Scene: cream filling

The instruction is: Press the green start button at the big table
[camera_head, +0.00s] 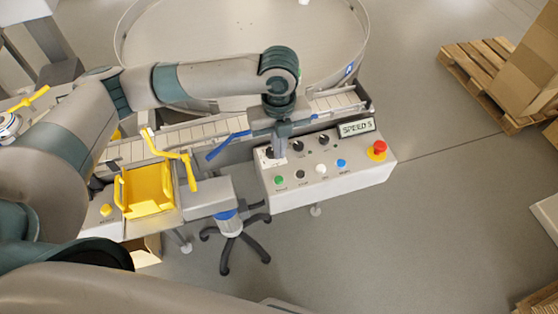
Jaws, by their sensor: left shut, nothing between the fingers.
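The green button (279,181) is at the left end of the front row on a white control panel (350,178). The big round table (210,45) with a raised rim stands behind the panel. My left arm reaches in from the left and bends down over the panel. My left gripper (278,154) is shut and empty, pointing down at the panel's left part, just behind the green button in the picture. I cannot tell whether it touches the panel. My right gripper is not in view.
The panel also has dark knobs, black, white and blue (341,163) buttons, a red emergency knob (377,149) and a "SPEED 5" display (356,127). A conveyor (140,150) runs behind it. A yellow tray (147,190) is at left, with a wheeled stool base (230,226) below.

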